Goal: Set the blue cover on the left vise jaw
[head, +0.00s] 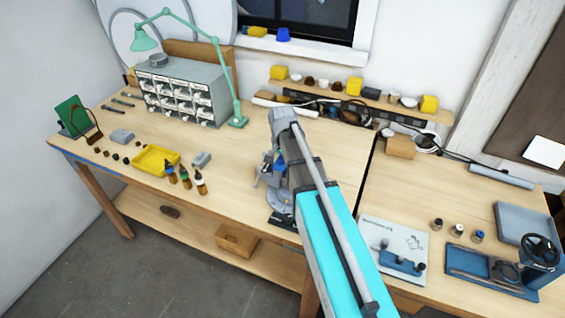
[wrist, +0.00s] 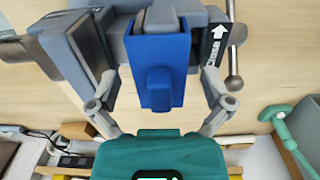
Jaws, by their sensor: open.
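The blue cover (wrist: 158,45) shows in the wrist view against the grey vise (wrist: 95,45), with a raised knob facing my gripper. It appears to sit over a jaw, but I cannot tell whether it is fully seated. My gripper (wrist: 160,82) is open, with one finger on each side of the knob and visible gaps between. In the head view the vise (head: 277,208) is at the front edge of the bench, and my arm hides much of it. A small blue patch of the cover (head: 279,169) shows beside my arm.
A yellow tray (head: 155,160), several small bottles (head: 185,176) and grey blocks stand left of the vise. A green lamp (head: 237,121) and drawer cabinet (head: 182,90) stand behind.

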